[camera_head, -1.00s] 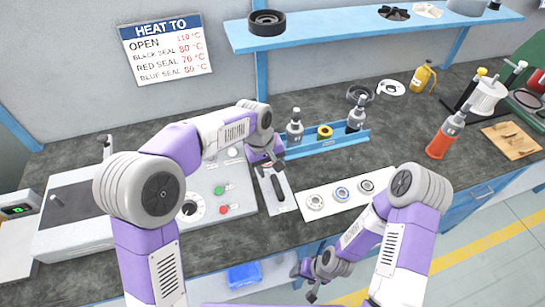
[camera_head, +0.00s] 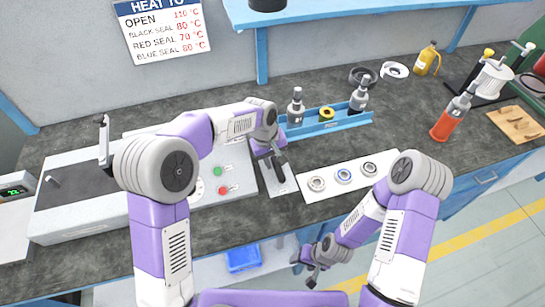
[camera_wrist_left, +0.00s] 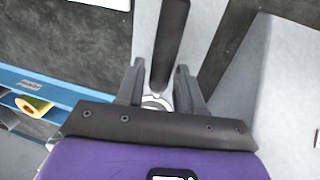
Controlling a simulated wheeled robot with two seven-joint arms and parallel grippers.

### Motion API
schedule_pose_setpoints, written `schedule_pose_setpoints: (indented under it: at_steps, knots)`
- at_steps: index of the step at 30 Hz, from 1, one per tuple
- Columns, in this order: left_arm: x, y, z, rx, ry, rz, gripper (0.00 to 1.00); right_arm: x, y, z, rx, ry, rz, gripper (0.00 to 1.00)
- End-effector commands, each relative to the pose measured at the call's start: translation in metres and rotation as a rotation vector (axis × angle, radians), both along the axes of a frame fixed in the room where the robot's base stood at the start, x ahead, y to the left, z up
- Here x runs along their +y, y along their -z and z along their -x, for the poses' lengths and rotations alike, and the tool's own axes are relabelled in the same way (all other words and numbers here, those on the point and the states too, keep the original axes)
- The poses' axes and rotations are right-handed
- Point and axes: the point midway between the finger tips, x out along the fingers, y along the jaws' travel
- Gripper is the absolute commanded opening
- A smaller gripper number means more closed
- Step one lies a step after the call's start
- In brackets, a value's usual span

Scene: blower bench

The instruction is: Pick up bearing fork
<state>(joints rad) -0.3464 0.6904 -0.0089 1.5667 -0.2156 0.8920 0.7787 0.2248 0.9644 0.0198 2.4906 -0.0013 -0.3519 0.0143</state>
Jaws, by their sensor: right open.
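The bearing fork has a black handle (camera_wrist_left: 171,45) and a pale metal end (camera_wrist_left: 155,102) in the left wrist view. It lies on a narrow light plate (camera_head: 284,189), mostly hidden by my left gripper in the head view. My left gripper (camera_head: 276,165) is above the fork. In the left wrist view the left fingers (camera_wrist_left: 158,88) are apart, one on each side of the fork. A gap shows between fingers and fork. My right gripper (camera_head: 309,277) is open and empty, low in front of the bench edge.
A white mat (camera_head: 328,190) with three bearings lies right of the plate. A blue rack (camera_head: 330,127) with tools stands behind. A grey control box (camera_head: 235,191) with buttons is left.

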Motion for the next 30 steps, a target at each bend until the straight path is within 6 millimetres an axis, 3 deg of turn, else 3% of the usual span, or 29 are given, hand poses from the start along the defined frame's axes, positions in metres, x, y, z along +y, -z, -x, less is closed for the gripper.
schedule_pose_setpoints:
  at_steps: [1,7,19,30]
  knots:
    - [0.0,0.0,0.0,0.0,0.0,0.0,0.29,0.0,0.0,0.0,0.0,0.0,0.0,0.62]
    - [0.0,0.0,0.0,0.0,0.0,0.0,0.0,0.0,0.0,0.0,0.0,0.0,0.0,0.62]
    - [0.0,-0.008,-0.001,-0.005,-0.001,0.002,0.0,0.0,-0.003,0.0,0.0,0.0,0.0,0.62]
    - [0.0,-0.078,-0.001,-0.006,-0.001,0.001,0.0,0.0,-0.03,0.0,0.0,0.0,0.0,0.62]
